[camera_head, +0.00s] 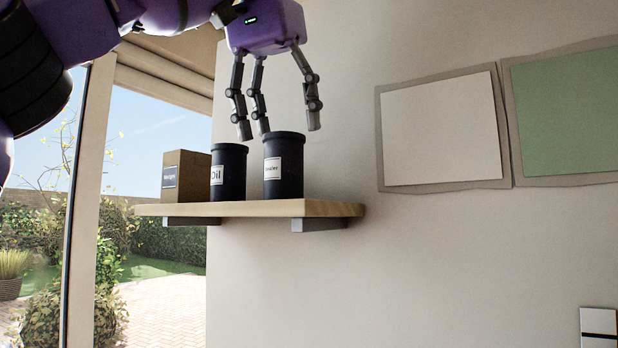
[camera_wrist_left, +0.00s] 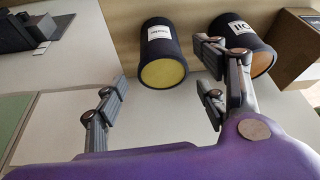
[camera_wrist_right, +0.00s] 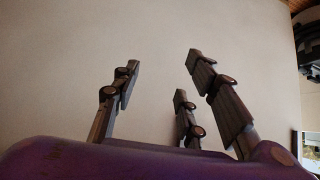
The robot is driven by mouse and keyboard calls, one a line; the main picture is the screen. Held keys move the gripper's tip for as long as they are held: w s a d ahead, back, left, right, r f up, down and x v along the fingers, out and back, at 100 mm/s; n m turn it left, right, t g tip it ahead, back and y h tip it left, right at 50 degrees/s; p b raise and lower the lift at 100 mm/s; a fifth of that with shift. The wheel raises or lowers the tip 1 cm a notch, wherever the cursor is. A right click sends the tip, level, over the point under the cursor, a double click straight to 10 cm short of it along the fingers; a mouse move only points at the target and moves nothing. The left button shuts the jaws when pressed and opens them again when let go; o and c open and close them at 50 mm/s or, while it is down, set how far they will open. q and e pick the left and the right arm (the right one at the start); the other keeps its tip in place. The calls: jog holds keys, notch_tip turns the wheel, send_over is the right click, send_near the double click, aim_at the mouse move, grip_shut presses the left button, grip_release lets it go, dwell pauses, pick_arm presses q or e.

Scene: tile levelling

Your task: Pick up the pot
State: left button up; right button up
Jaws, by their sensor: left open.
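Two dark pots stand upright on the wooden shelf (camera_head: 255,208). The right pot (camera_head: 283,181) has a white label too small to read surely; the left pot (camera_head: 228,185) is labelled "Oil". My left gripper (camera_head: 281,128) is open and empty, fingers pointing down, just above the right pot. In the left wrist view, the right pot (camera_wrist_left: 165,57) shows its yellowish round top between the spread fingers, and the Oil pot (camera_wrist_left: 262,58) is partly hidden behind a finger. My right gripper (camera_wrist_right: 160,70) shows only in the right wrist view, fingers spread, empty, facing a bare wall.
A brown box (camera_head: 189,172) with a dark label stands left of the Oil pot, close to it. Two framed panels, one pale (camera_head: 440,130) and one green (camera_head: 565,110), hang on the wall at right. The shelf's right end is clear. A glazed opening lies at left.

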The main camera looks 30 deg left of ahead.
aim_at(285, 166)
pick_arm(q)
jog(key=shift+s+f, duration=0.2)
jog(key=shift+f, duration=0.25)
jog(key=shift+s+f, duration=0.2)
jog(key=shift+f, duration=0.25)
jog(key=x, duration=0.4)
jog(key=shift+w+a+f, duration=0.1)
jog(key=shift+w, duration=0.05)
jog(key=shift+w+a+f, duration=0.1)
jog(key=shift+w+f, duration=0.25)
jog(key=shift+f, duration=0.25)
pick_arm(e)
jog(key=shift+s+d+f, duration=0.1)
jog(key=shift+s+f, duration=0.15)
jog(key=shift+s, duration=0.55)
pick_arm(q)
jog(key=shift+s, duration=0.1)
jog(key=shift+c, duration=0.7)
jog(key=c, duration=1.2)
pick_arm(e)
jog(key=shift+s, duration=0.1)
